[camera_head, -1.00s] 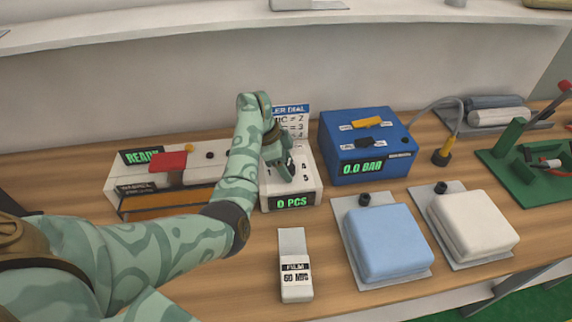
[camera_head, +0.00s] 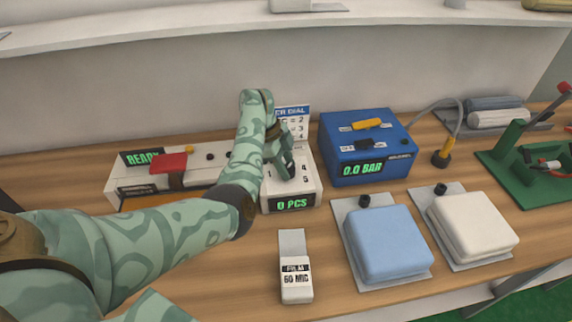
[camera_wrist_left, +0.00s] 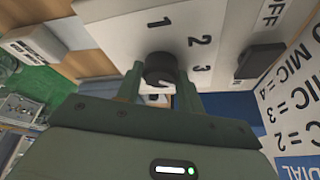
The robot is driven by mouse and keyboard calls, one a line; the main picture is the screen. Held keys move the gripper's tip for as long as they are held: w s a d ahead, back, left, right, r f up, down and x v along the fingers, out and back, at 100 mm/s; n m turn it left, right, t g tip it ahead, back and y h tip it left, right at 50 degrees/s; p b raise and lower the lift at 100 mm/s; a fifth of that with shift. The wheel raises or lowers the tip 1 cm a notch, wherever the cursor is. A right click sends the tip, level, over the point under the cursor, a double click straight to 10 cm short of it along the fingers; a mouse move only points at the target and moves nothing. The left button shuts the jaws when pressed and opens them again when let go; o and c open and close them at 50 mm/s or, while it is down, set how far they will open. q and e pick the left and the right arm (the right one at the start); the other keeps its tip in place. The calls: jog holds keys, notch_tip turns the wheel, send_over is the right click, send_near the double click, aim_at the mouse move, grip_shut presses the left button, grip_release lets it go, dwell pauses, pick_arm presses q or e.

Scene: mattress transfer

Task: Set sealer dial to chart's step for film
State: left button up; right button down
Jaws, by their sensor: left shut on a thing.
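The dial is a black round knob (camera_wrist_left: 160,68) on a white panel, with numbers 1, 2 and 3 visible around it in the left wrist view. My left gripper (camera_head: 284,172) reaches down onto the white box (camera_head: 306,190) reading "0 PCS". In the left wrist view its green fingers (camera_wrist_left: 158,90) are shut on the knob, one on each side. The knob's pointer setting is not clear. The chart (camera_head: 298,122) stands behind the box, partly hidden by my arm; its "MIC = 2, 3, 4" lines show in the wrist view (camera_wrist_left: 292,105). The film pack (camera_head: 296,280) reads "60 MIC". My right gripper is not in view.
A long white unit (camera_head: 140,185) with a "READY" display and red block is left, partly behind my arm. A blue box (camera_head: 365,145) reading "0.0 BAR" is right of the dial box. Blue (camera_head: 390,243) and white (camera_head: 473,225) cushions lie front right. A black switch (camera_wrist_left: 260,60) is near the knob.

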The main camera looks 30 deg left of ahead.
pick_arm(q)
jog(key=m+g, duration=0.1)
jog(key=m, duration=0.2)
jog(key=shift+w, duration=0.1)
jog(key=shift+w+m+g+b, duration=0.1)
jog(key=shift+m+g+b, duration=0.6)
jog(key=shift+m, duration=1)
jog(key=shift+y, duration=0.3)
jog(key=o, duration=1)
jog(key=p+v, duration=0.1)
jog(key=v, duration=1.1)
jog(key=shift+w+a+p, duration=0.1)
jog(key=shift+p, duration=0.25)
jog(key=shift+f, duration=0.1)
